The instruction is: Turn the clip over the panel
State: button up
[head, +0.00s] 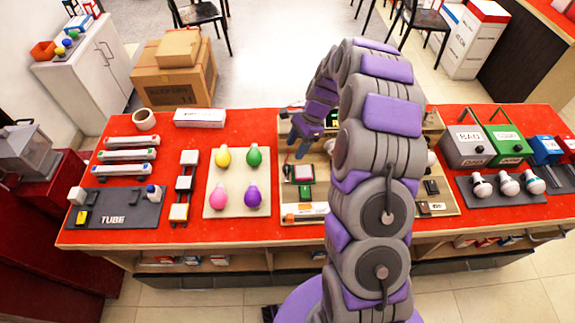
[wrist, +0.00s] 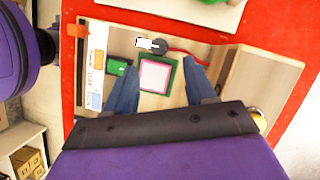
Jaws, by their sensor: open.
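A small panel (wrist: 155,76) with a pink edge and a green frame lies in a wooden tray. It also shows in the head view (head: 303,172). A dark round piece with a white tag, which looks like the clip (wrist: 160,45), lies beside the panel with a red wire running from it. How the clip is turned is too small to tell. My gripper (wrist: 161,72) is open and empty, its two blue fingers on either side of the panel in the wrist view. In the head view my gripper (head: 298,146) hangs above the tray's back left part.
The tray (head: 290,217) stands on a red table, partly hidden by my arm. A green block (wrist: 117,67) sits beside the panel. A board with coloured bulbs (head: 212,207) lies to the left, and metal boxes (head: 466,147) stand to the right.

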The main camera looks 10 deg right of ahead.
aim_at(286, 166)
jog(key=x, duration=0.2)
jog(key=b+x, duration=0.1)
jog(key=x, duration=0.5)
jog(key=shift+s+d+f, duration=0.1)
jog(key=shift+d+f, duration=0.2)
jog(key=shift+f, duration=0.1)
jog(key=shift+a+f, duration=0.1)
jog(key=shift+a, duration=0.3)
jog(key=shift+d, duration=0.2)
grip_shut()
